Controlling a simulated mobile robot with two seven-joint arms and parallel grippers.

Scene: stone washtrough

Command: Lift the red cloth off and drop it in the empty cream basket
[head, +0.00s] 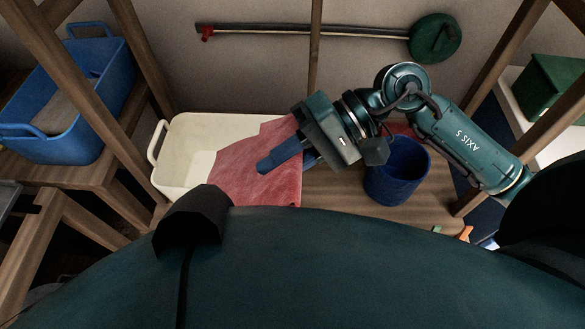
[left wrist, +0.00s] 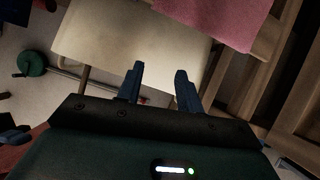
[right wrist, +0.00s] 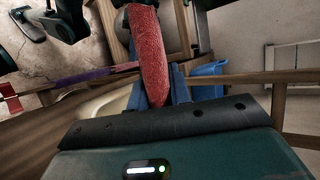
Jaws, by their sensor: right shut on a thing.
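The red cloth (head: 245,175) hangs as a wide sheet from my right gripper (head: 287,161), over the right part of the cream basket (head: 185,125). Its lower edge hides part of the basket, so I cannot tell whether it touches. In the right wrist view the cloth (right wrist: 148,45) is pinched between the fingers. The visible left part of the basket's inside is bare. My left gripper (left wrist: 158,74) is open and empty in the left wrist view, with a cream surface (left wrist: 110,35) beyond its fingertips and red cloth (left wrist: 220,15) at the top.
A dark blue bucket (head: 397,175) stands right of the basket, under my right arm, with something red behind it. A blue crate (head: 75,135) sits on a wooden stand at left. Wooden posts frame the area. A bar (head: 300,32) with a green disc runs along the wall.

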